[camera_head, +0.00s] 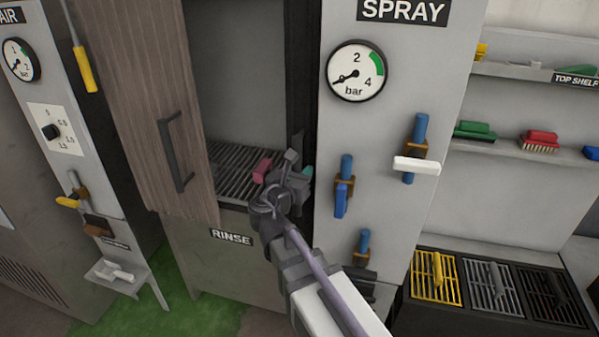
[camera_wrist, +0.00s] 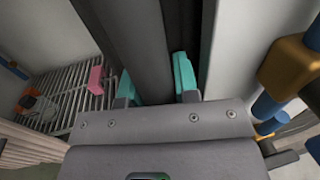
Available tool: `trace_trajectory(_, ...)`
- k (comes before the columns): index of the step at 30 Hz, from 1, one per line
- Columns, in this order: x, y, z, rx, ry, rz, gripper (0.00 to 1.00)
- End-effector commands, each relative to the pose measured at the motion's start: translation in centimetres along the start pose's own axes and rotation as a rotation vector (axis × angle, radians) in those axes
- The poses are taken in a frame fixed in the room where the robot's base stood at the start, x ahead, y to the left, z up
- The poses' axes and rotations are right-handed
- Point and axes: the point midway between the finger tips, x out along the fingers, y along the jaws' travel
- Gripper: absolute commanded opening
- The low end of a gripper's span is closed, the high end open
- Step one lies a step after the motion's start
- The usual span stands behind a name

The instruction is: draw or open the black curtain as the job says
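The black curtain (camera_head: 303,70) shows in the head view as a narrow dark upright strip at the right side of the rinse bay opening, beside the spray panel. My gripper (camera_head: 293,172) is at the lower part of this strip. In the wrist view, the teal fingertips of my gripper (camera_wrist: 158,80) stand apart on either side of a dark grey upright piece (camera_wrist: 140,40), which looks like the curtain's edge. The piece nearly fills the gap; I cannot tell whether both fingers press on it. A darker strip (camera_wrist: 207,40) stands right of it.
The rinse bay has a wire rack (camera_head: 235,165) with a pink block (camera_head: 262,169) on it. A wooden door (camera_head: 140,90) stands on the left. The spray panel (camera_head: 345,120), with blue-handled valves (camera_head: 345,175), is close on the right.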

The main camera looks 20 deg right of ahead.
Motion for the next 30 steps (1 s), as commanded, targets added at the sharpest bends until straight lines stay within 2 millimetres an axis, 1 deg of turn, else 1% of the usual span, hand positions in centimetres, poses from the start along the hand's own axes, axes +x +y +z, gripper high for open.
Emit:
trace_trajectory(1, 0.0, -0.3, -0.1, 0.000, 0.001, -0.006, 0.32)
trace_trajectory(6, 0.0, -0.2, -0.1, 0.000, 0.001, -0.005, 0.48)
trace_trajectory(8, 0.0, -0.2, -0.1, 0.000, 0.001, -0.004, 0.53)
trace_trajectory(14, 0.0, -0.2, -0.1, 0.000, 0.001, -0.004, 0.53)
trace_trajectory(17, -0.4, -0.2, -0.1, 0.000, 0.001, -0.003, 0.53)
trace_trajectory(20, -1.9, -0.2, -0.1, 0.000, 0.001, -0.001, 0.53)
trace_trajectory(27, -7.9, -0.2, -0.1, 0.000, 0.001, 0.001, 0.53)
trace_trajectory(30, -9.7, -0.2, -0.1, 0.000, 0.001, 0.000, 0.53)
